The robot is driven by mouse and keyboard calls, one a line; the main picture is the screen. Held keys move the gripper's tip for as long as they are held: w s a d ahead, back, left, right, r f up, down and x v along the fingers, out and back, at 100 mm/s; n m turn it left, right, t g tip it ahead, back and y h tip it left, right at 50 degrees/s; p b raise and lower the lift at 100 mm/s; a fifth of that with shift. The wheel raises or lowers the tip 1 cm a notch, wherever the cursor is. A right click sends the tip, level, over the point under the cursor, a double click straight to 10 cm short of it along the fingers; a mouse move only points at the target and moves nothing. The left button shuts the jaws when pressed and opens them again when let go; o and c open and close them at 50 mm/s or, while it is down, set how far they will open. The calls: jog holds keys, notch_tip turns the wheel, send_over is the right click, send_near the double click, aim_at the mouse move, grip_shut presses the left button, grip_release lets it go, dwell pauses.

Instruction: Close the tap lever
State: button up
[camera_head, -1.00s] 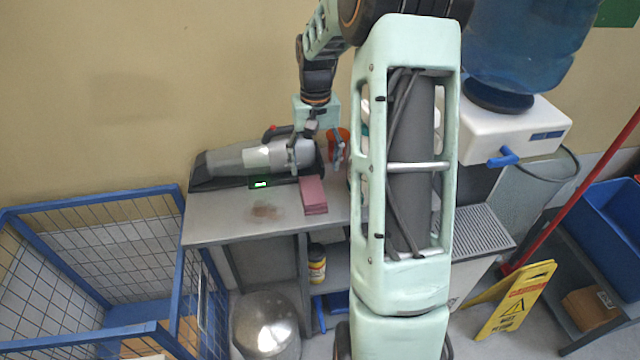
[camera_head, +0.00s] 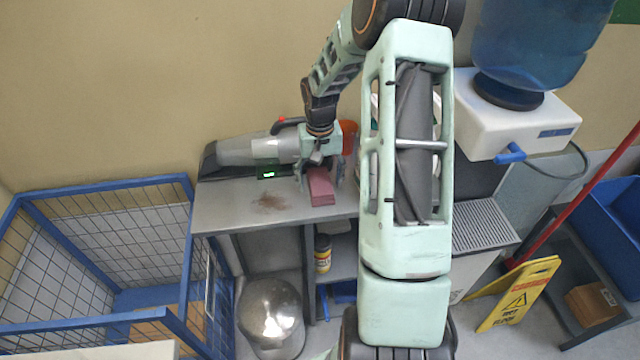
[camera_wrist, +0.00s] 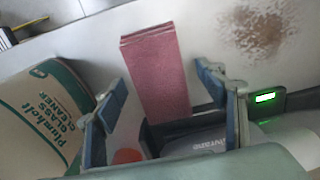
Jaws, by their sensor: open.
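The blue tap lever (camera_head: 509,153) sticks out from the front of the white water dispenser (camera_head: 540,115), under a large blue bottle, at the right in the head view. My gripper (camera_head: 318,176) is open above the grey table, well to the left of the lever. Its fingers stand around a stack of pink cloths (camera_head: 321,188) without visibly closing on it. In the wrist view the pink stack (camera_wrist: 157,75) lies between the two blue-padded fingers. The lever is not in the wrist view.
A grey handheld vacuum (camera_head: 245,150) lies on the table (camera_head: 230,210) behind my gripper, near an orange cup (camera_head: 348,136). A glass cleaner container (camera_wrist: 40,115) stands beside the fingers. A blue wire cage (camera_head: 100,250) is at the left, a yellow wet-floor sign (camera_head: 518,295) at the right.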

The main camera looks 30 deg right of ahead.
jog(key=shift+f, duration=0.2)
jog(key=c, duration=1.4)
jog(key=shift+o, duration=0.2)
jog(key=shift+r, duration=0.15)
jog(key=shift+r, duration=0.65)
jog(key=s+r, duration=0.1)
jog(key=r, duration=0.1)
jog(key=s+r, duration=0.2)
jog(key=r, duration=0.1)
jog(key=s+r+b, duration=0.1)
jog(key=r, duration=0.1)
jog(key=shift+s+a+r, duration=0.2)
jog(key=shift+s+a, duration=0.2)
jog(key=s+a+r, duration=0.1)
jog(key=s+r, duration=0.3)
jog(key=s, duration=0.5)
jog(key=shift+a+b, duration=0.35)
jog(key=shift+b, duration=0.1)
